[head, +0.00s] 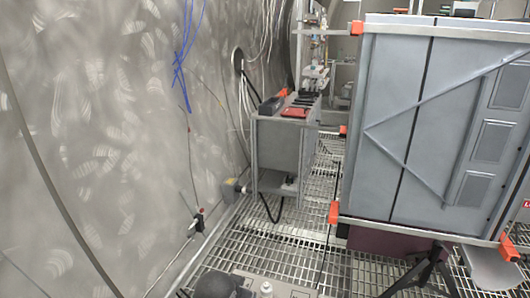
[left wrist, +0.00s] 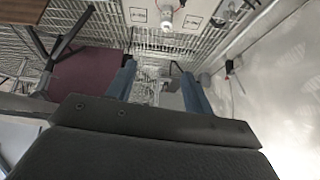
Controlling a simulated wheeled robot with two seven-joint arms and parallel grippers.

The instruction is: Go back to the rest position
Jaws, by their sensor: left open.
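My left gripper (left wrist: 158,84) shows in the left wrist view with its two blue-grey fingers spread apart. No object is visible between the fingers; the metal grating floor (left wrist: 75,20) shows beyond them. In the head view neither gripper is visible. My right gripper is in neither view.
A large grey cabinet (head: 405,130) with orange corners fills the right of the head view. A grey cart (head: 283,150) with red and black items on top stands at centre. The curved steel wall (head: 90,120) is on the left. Floor grating (head: 285,255) is open between them.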

